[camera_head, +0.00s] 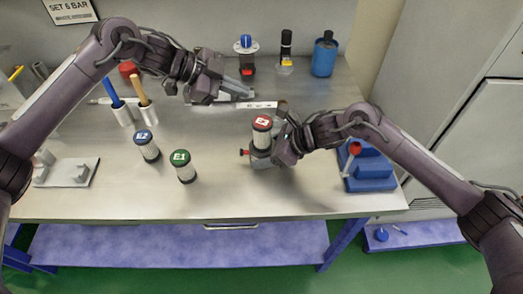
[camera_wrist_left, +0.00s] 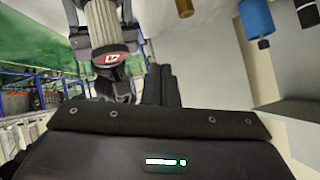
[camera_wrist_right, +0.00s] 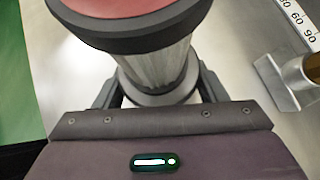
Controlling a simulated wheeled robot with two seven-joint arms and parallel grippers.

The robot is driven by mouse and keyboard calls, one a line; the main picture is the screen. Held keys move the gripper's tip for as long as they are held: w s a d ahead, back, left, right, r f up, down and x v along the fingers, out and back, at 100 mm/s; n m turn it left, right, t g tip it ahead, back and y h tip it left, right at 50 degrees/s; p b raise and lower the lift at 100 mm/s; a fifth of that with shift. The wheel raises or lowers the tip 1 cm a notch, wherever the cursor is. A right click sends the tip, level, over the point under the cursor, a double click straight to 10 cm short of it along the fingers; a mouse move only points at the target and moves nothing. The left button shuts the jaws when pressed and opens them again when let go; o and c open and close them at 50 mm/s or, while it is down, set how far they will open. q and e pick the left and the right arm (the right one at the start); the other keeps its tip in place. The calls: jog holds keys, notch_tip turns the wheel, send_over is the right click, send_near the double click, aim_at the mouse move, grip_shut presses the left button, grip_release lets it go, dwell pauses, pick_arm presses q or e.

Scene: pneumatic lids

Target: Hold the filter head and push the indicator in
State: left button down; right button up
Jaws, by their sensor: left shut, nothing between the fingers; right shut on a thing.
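The filter head (camera_head: 262,162) is a grey body on the bench, with a pale ribbed filter element and red cap (camera_head: 262,122) standing upright on it. A red indicator (camera_head: 243,152) sticks out of its left side. My right gripper (camera_head: 280,152) is shut on the filter head from the right; the right wrist view shows its fingers (camera_wrist_right: 160,98) on both sides of the grey collar below the ribs. My left gripper (camera_head: 243,90) is shut and empty, above the bench behind the filter head. Its closed fingers (camera_wrist_left: 162,88) show in the left wrist view, apart from the filter.
A blue-capped filter (camera_head: 147,147) and a green-capped filter (camera_head: 183,166) stand to the left. A blue fixture with a red knob (camera_head: 370,168) is at the right. Bottles (camera_head: 324,56) stand at the back. The front middle is clear.

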pick_arm(q)
jog(key=s+a+f+y, duration=0.1)
jog(key=a+f, duration=0.1)
jog(key=f, duration=0.1)
jog(key=s+a+f+n+g+y, duration=0.1)
jog(key=s+a+f+y, duration=0.1)
jog(key=a+f, duration=0.1)
jog(key=s+a+f+n+y, duration=0.1)
jog(key=s+a+f+y, duration=0.1)
jog(key=f, duration=0.3)
jog(key=shift+s+a+f+g, duration=0.1)
jog(key=shift+a+f+g, duration=0.05)
jog(key=shift+a+g, duration=0.3)
pick_arm(e)
jog(key=shift+d+f, duration=0.15)
jog(key=shift+f, duration=0.05)
pick_arm(q)
jog(key=shift+f, duration=0.2)
jog(key=d, duration=0.1)
jog(key=d+f, duration=0.2)
jog(key=shift+d+f, duration=0.25)
jog(key=shift+d, duration=0.65)
jog(key=shift+d, duration=1)
jog(key=shift+a+r, duration=1.5)
jog(key=shift+a, duration=0.3)
